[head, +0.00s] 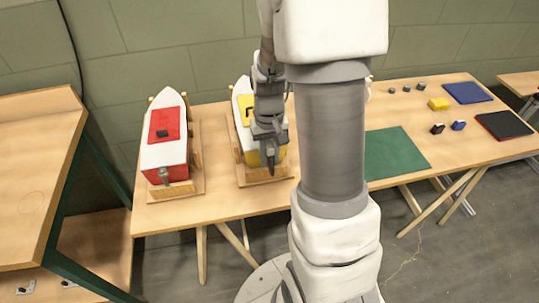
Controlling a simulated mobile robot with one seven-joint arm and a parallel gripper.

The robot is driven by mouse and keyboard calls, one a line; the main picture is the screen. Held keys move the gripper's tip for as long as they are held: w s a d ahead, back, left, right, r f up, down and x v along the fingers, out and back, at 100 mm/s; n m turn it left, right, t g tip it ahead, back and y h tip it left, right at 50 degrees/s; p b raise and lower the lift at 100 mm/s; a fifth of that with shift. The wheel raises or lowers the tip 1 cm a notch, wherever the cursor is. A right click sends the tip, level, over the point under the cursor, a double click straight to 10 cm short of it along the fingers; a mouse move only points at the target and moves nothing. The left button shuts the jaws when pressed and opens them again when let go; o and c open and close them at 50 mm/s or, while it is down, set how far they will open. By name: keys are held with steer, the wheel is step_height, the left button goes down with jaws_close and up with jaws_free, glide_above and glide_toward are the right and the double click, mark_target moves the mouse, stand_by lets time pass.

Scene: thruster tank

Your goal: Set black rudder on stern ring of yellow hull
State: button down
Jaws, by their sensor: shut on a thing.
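The yellow hull (250,157), with a white deck and a yellow panel, rests in a wooden cradle (247,179) on the long table. My arm covers much of its right side. My gripper (268,148) points down at the hull's near, stern end. It is shut on a small dark piece, which looks like the black rudder (270,165). The fingers hide much of this piece. The stern ring is hidden behind the gripper, so I cannot tell whether the rudder touches it.
A red hull (178,151) in its own cradle stands to the left, with a grey part at its stern.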

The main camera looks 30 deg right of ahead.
mark_target(269, 146)
steer(key=shift+f+b, duration=0.95)
steer(key=shift+f, duration=0.25)
stand_by(1.1)
steer(key=c, duration=0.7)
jaws_free()
steer(key=shift+o, duration=0.2)
steer(key=shift+r, duration=0.1)
steer(key=shift+r+p, duration=3.15)
steer(key=shift+r, duration=0.75)
